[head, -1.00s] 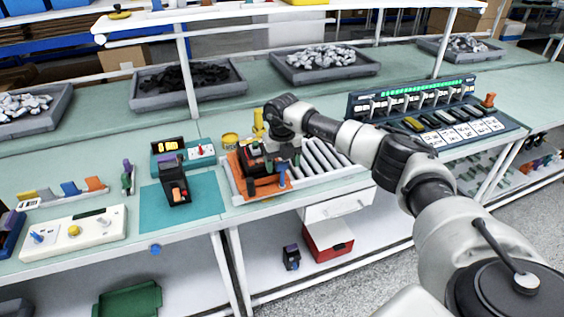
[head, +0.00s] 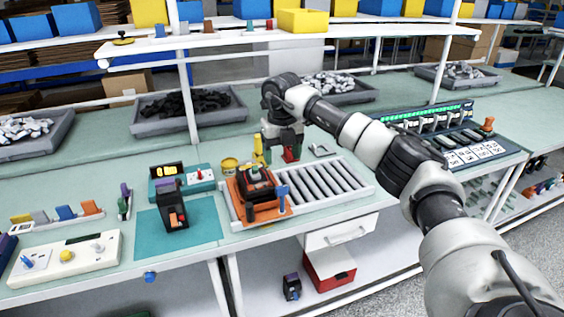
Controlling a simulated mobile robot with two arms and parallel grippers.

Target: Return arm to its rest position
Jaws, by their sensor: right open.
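My right arm (head: 400,160) comes in from the lower right and bends down at the wrist over the bench. My right gripper (head: 286,155) points down behind the roller tray, its jaws open. A small red piece (head: 291,155) shows at its tips; I cannot tell whether they touch. A black breaker (head: 256,180) sits on the orange fixture (head: 272,208) at the left end of the roller tray (head: 335,183), apart from the gripper. My left gripper is not in view.
A second black breaker (head: 173,210) stands on the teal mat (head: 204,226). A tester box (head: 182,180) is behind it. A row of switches (head: 428,122) lies right, partly behind my arm. Grey bins (head: 193,112) stand at the back. A shelf (head: 240,40) with bins spans above.

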